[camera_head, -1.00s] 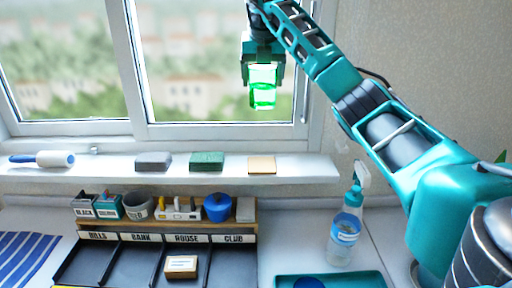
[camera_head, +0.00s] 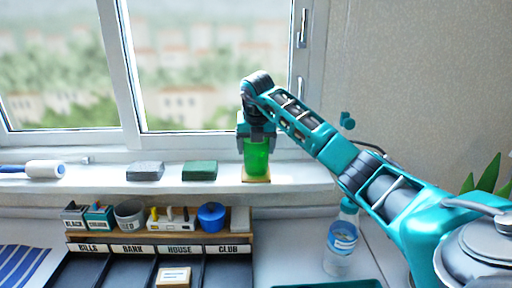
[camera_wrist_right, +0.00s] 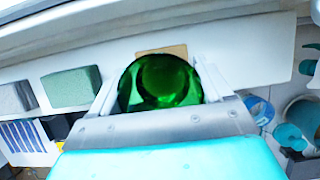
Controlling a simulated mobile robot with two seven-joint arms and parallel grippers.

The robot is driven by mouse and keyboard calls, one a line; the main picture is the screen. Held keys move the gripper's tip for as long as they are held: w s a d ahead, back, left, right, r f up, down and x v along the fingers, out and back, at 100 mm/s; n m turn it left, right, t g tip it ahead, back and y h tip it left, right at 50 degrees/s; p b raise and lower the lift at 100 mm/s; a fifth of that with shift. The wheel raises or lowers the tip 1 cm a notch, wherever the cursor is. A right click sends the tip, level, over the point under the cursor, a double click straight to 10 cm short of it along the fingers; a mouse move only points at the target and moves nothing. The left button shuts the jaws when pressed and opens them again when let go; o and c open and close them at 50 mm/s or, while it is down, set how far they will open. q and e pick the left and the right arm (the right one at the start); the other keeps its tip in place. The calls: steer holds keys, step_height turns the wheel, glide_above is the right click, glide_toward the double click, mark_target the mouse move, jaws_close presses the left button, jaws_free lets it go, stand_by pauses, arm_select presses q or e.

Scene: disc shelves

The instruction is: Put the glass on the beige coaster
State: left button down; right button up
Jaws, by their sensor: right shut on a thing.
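The green see-through glass (camera_head: 256,160) is upright between the fingers of my right gripper (camera_head: 257,142), which is shut on it from above. The beige coaster (camera_head: 257,180) lies on the white window sill, directly below the glass in the head view. The glass's base is at or just above the coaster; I cannot tell if they touch. In the right wrist view the glass (camera_wrist_right: 160,84) fills the space between the fingers, and a strip of the coaster (camera_wrist_right: 165,50) shows past its rim. My left gripper is not in view.
A green block (camera_head: 200,171) and a grey block (camera_head: 146,171) lie on the sill left of the coaster. A lint roller (camera_head: 40,168) lies farther left. Below stand a wooden shelf with small containers and a blue pot (camera_head: 211,216), and a spray bottle (camera_head: 342,240). The sill right of the coaster is clear.

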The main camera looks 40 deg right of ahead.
steer(key=shift+f, duration=0.15)
steer(key=o, duration=1.7)
steer(key=shift+f, duration=0.1)
steer(key=v, duration=1.2)
steer(key=shift+a, duration=0.1)
